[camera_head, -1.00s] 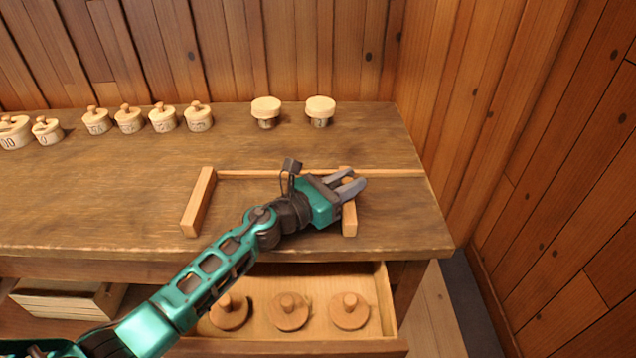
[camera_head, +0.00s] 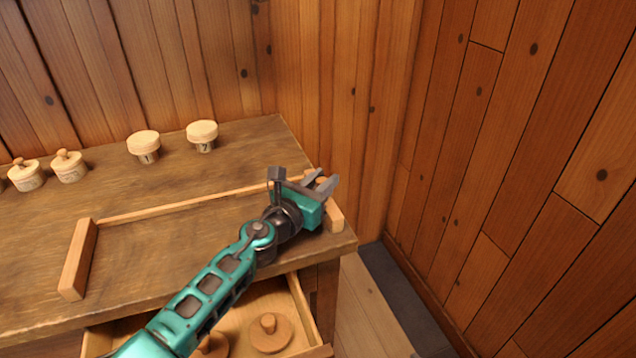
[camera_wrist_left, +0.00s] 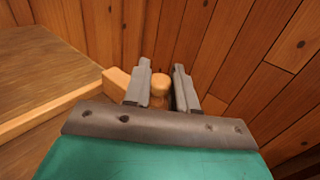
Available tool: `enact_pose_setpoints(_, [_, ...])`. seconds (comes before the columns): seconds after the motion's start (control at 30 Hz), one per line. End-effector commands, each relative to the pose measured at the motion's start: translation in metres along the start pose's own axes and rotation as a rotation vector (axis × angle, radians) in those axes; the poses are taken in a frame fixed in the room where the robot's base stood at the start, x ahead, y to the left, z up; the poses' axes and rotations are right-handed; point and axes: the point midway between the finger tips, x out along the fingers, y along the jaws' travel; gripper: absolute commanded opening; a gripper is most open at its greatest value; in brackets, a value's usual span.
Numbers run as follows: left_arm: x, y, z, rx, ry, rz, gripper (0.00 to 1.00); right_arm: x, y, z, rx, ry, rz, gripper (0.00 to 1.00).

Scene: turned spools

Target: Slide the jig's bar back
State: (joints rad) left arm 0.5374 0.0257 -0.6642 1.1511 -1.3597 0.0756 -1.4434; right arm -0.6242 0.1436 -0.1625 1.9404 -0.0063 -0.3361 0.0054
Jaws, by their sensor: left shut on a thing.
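The jig is a long thin rail (camera_head: 170,207) on the bench with a wooden end block (camera_head: 78,258) at its left. The jig's bar (camera_head: 335,216) is a short wooden piece at the rail's right end, by the bench's right edge. My left gripper (camera_head: 322,184) is over the bar and hides part of it. In the left wrist view a round wooden knob (camera_wrist_left: 160,85) sits between my left fingers (camera_wrist_left: 162,90), which are shut on it. Part of the bar (camera_wrist_left: 116,82) shows left of the fingers. My right gripper is out of view.
Pale capped spools (camera_head: 144,147) and knobbed lidded pieces (camera_head: 70,167) stand along the bench's back. An open drawer (camera_head: 310,312) below holds round knobbed discs (camera_head: 270,334). The bench top (camera_head: 180,245) between block and bar is clear. Plank walls stand behind and right.

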Motion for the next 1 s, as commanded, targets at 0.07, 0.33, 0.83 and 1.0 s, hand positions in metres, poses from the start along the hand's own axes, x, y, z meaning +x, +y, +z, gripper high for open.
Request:
enact_pose_setpoints(0.07, [0.003,-0.003,0.008,-0.003,-0.014,-0.005,0.0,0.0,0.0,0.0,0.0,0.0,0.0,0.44])
enact_pose_setpoints(0.33, [0.003,-0.004,0.009,-0.003,-0.015,-0.007,0.39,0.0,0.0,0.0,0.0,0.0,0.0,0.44])
enact_pose_setpoints(0.83, [-0.009,-0.001,0.004,-0.001,-0.004,-0.002,0.5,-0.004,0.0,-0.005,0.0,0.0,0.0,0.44])
enact_pose_setpoints(1.0, [-0.039,-0.001,0.005,0.0,-0.003,-0.003,0.5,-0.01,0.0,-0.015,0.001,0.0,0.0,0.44])
